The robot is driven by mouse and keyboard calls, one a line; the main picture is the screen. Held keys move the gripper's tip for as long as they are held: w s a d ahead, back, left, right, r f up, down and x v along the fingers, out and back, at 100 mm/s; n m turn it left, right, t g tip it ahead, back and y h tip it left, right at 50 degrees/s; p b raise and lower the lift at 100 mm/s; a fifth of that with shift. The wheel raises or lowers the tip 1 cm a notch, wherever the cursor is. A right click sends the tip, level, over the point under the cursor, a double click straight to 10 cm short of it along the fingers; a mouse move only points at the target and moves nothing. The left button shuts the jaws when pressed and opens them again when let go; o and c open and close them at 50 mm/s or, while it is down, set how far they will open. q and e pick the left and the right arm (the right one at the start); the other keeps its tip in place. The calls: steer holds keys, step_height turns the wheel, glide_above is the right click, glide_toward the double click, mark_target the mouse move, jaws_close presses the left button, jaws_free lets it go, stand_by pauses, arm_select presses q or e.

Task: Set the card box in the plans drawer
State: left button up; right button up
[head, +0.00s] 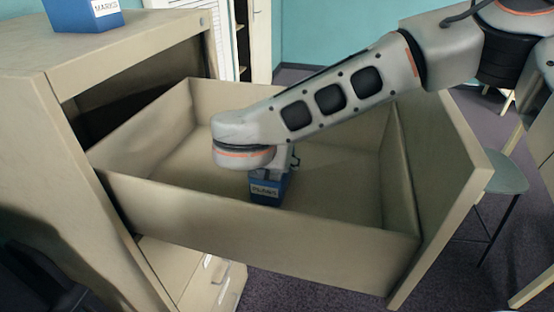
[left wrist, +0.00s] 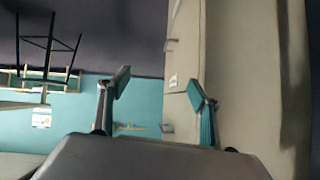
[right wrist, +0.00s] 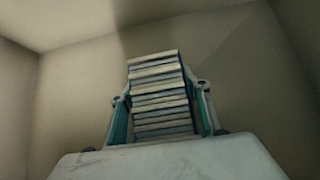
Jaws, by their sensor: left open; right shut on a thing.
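The card box is a small blue box with a white label (head: 266,192), inside the open plans drawer (head: 240,228). In the right wrist view it shows as a stack of pale cards (right wrist: 158,95) between the fingers. My right gripper (right wrist: 160,105) reaches down into the drawer and is shut on the box. Most of this gripper is hidden behind my wrist in the head view. I cannot tell whether the box touches the drawer floor. My left gripper (left wrist: 155,95) is open and empty, outside the drawer; it is not in the head view.
The drawer is pulled far out of a beige cabinet (head: 110,45). A larger blue box with a white label (head: 85,12) stands on the cabinet top. A stool (head: 500,172) stands on the right beyond the drawer front. The rest of the drawer floor is clear.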

steer(key=o, duration=1.4)
steer(key=shift+c, duration=0.2)
steer(key=shift+s+r, duration=0.1)
steer(key=shift+r, duration=0.1)
steer(key=b+v, duration=0.2)
steer(key=v, duration=0.9)
steer(key=shift+s+a+r, duration=0.1)
steer(key=shift+s+r, duration=0.15)
